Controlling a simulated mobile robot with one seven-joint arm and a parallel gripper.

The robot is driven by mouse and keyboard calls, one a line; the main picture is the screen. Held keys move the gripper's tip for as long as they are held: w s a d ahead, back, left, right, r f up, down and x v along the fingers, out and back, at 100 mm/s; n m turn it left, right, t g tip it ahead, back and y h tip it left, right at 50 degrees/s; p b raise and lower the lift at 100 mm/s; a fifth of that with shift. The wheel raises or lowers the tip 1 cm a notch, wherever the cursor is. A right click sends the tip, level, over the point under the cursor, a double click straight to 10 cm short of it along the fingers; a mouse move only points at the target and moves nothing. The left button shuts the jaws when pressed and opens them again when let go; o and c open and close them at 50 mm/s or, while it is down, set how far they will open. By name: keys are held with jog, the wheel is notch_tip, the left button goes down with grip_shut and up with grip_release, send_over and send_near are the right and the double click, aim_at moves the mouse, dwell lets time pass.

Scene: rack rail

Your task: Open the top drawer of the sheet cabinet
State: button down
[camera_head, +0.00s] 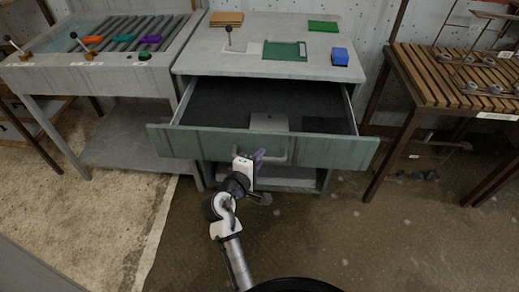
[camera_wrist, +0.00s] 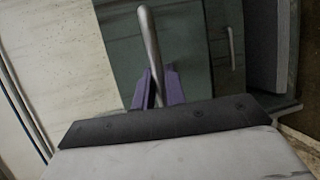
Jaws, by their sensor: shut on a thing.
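The sheet cabinet (camera_head: 200,60) stands in the middle of the head view. Its top drawer (camera_head: 172,143) is pulled well out, with its dark inside showing and a pale flat patch on its floor near the front. My gripper (camera_head: 257,158) is at the drawer front, at its bar handle (camera_head: 284,158). In the wrist view, the purple fingers (camera_wrist: 161,88) are shut on the grey handle bar (camera_wrist: 149,45), which passes between them. Part of the handle is hidden by my gripper in the head view.
On the cabinet top lie a green sheet (camera_head: 285,51), a blue block (camera_head: 340,57), a brown block (camera_head: 226,18) and another green piece (camera_head: 323,26). A roller table (camera_head: 100,75) stands left and a slatted wooden bench (camera_head: 430,85) right. The floor in front is clear.

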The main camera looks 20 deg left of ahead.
jog(key=s, duration=0.2)
jog(key=s+d, duration=0.1)
jog(key=s, duration=0.2)
jog(key=shift+d+f, duration=0.15)
jog(key=c, duration=1.5)
grip_release()
jog(key=shift+o, duration=0.2)
jog(key=d+b+v, duration=0.1)
jog(key=v, duration=0.6)
jog(key=shift+s+a, duration=0.25)
jog(key=shift+a, duration=0.25)
